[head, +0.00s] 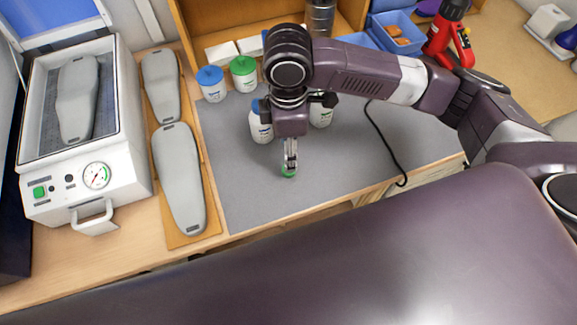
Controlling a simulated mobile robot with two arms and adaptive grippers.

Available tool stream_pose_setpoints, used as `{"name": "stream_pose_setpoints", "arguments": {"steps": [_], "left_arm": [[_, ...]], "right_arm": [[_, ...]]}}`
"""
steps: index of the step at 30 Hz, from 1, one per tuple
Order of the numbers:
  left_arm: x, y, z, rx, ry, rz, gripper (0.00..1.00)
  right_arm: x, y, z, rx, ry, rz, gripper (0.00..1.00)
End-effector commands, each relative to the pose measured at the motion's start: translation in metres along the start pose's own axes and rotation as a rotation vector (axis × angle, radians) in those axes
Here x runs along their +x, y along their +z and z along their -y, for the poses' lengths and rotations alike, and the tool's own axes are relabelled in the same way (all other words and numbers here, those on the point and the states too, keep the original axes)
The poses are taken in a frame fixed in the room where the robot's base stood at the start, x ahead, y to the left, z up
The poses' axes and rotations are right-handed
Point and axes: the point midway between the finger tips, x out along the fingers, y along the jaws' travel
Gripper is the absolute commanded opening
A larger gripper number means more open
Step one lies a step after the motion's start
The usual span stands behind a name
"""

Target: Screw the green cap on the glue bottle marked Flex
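My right gripper (289,165) points down over the grey mat (245,190). Its fingertips are at a small green cap (288,173), which shows just below them. I cannot tell whether the fingers grip the cap or only surround it, nor whether it touches the mat. A white bottle with a greenish label (322,117) stands behind the gripper to the right, its top hidden by the gripper. A white bottle with a blue cap (260,127) stands to the left, partly hidden. The markings are too small to read. My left gripper is not in view.
Jars with a blue lid (212,88) and a green lid (243,77) stand at the back left of the mat. Grey insole forms (180,178) and a white press (95,195) are farther left. A black cable (386,145) crosses the mat's right part. The mat's front left is clear.

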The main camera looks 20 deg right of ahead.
Motion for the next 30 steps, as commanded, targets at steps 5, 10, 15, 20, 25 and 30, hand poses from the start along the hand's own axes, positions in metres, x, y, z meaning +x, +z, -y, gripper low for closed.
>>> {"name": "stream_pose_setpoints", "arguments": {"steps": [5,10,15,20,25,30], "left_arm": [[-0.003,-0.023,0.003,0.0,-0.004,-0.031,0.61],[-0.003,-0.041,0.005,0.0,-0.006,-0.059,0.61],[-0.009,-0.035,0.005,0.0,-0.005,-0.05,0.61],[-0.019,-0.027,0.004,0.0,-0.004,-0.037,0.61],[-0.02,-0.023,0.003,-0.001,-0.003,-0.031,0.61],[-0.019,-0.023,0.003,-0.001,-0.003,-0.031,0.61]], "right_arm": [[0.015,0.0,0.001,-0.001,0.0,0.0,0.46],[0.015,0.0,0.0,-0.001,0.001,0.0,0.46],[0.024,0.001,0.003,0.0,-0.003,0.003,0.46],[0.048,0.001,0.008,0.001,-0.004,0.003,0.46],[0.066,0.001,0.007,-0.001,0.0,0.002,0.46],[0.068,0.0,0.006,-0.002,0.002,0.0,0.46]]}}
